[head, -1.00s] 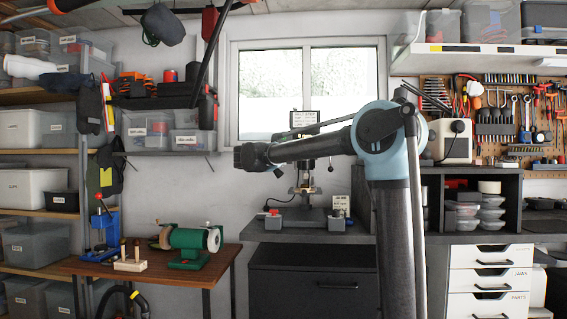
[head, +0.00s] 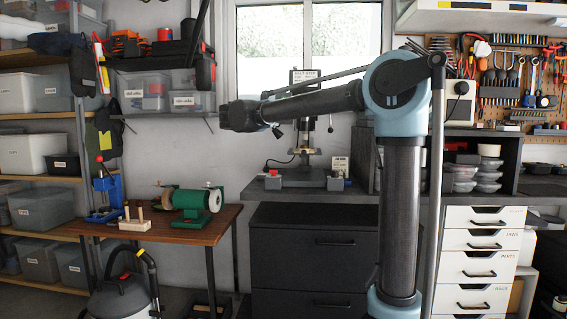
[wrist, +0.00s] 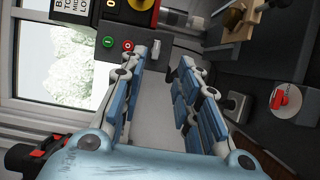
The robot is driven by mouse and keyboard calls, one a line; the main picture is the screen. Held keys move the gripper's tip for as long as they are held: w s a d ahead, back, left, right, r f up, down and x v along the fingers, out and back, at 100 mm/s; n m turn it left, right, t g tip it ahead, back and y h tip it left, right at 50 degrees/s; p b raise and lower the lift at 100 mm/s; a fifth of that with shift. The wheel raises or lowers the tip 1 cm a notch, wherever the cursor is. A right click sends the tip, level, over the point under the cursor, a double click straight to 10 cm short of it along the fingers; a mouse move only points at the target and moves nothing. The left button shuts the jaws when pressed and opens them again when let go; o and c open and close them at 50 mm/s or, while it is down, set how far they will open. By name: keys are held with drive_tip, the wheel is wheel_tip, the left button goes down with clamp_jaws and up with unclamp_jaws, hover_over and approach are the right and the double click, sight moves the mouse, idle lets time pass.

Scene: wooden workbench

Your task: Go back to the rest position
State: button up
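My arm stands upright at the right of centre in the head view, with its forearm stretched to the left. My gripper (head: 240,116) is at the forearm's left end, in the air in front of the wall and window edge. In the wrist view my gripper (wrist: 168,62) has its two blue-padded fingers apart, with nothing between them. Neither finger touches anything that I can see. The fingers show against the drill press's dark control box (wrist: 120,40) with green and red buttons.
A workbench with a green grinder (head: 192,202) stands at the left, a vacuum cleaner (head: 125,298) below it. A drill press (head: 306,150) stands on the dark cabinet (head: 310,255) behind my arm. White drawers (head: 482,245) are at the right, shelves at the left.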

drive_tip(key=s+d+f+m+g, duration=0.25)
drive_tip(key=d+f, duration=0.35)
drive_tip(key=d, duration=0.4)
drive_tip(key=s+d+f+m+g, duration=0.1)
drive_tip(key=s+d+f+g, duration=0.25)
drive_tip(key=d+f, duration=0.45)
drive_tip(key=s+d+f+m+g, duration=0.3)
drive_tip(key=s+d+f, duration=0.75)
drive_tip(key=d, duration=0.25)
drive_tip(key=s+d+f+m+g+y, duration=0.1)
drive_tip(key=s+f+m+g+y, duration=0.4)
drive_tip(key=s+f, duration=2)
drive_tip(key=m+y, duration=0.1)
drive_tip(key=y, duration=0.1)
drive_tip(key=shift+s+f+y, duration=0.2)
drive_tip(key=shift+f+y, duration=0.05)
drive_tip(key=shift+y, duration=0.05)
drive_tip(key=shift+w+f, duration=0.2)
drive_tip(key=shift+w, duration=0.25)
